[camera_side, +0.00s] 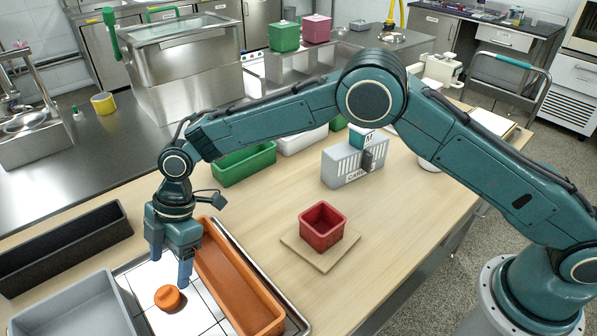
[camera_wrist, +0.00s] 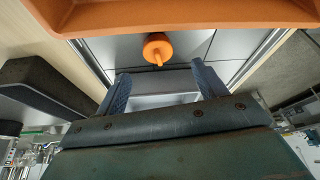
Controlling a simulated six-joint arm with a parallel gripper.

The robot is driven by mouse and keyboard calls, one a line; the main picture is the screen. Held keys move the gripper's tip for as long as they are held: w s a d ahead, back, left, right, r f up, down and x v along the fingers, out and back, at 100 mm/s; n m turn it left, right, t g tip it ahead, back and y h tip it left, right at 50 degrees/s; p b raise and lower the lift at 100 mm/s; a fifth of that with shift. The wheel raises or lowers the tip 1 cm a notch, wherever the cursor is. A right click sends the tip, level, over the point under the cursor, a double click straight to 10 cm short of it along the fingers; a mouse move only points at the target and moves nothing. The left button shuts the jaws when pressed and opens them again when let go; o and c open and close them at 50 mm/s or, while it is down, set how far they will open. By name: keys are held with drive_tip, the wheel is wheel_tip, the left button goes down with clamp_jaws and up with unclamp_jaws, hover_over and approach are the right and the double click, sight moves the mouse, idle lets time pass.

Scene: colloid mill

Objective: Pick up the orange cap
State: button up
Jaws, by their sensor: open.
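The orange cap (camera_side: 168,297) is small and round with a raised grip on top. It lies on the white tiled surface of a metal-rimmed tray (camera_side: 147,267), left of the long orange bin. In the wrist view the cap (camera_wrist: 157,48) shows beyond the fingertips, roughly between them. My gripper (camera_side: 170,268) points down above the tray, near the cap and apart from it. Its two fingers are spread and nothing is between them; they also show in the wrist view (camera_wrist: 160,84).
A long orange bin (camera_side: 236,285) stands close beside my gripper, with walls higher than the cap. A grey bin (camera_side: 75,308) and a black trough (camera_side: 66,247) lie left. A red box (camera_side: 323,226) sits on a wooden board. Bare table lies right of the tray.

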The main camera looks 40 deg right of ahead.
sight(166, 289)
drive_tip(key=shift+x, duration=1.1)
drive_tip(key=shift+f, duration=0.15)
drive_tip(key=shift+x, duration=2.5)
drive_tip(key=shift+w+a, duration=0.15)
drive_tip(key=c, duration=1.1)
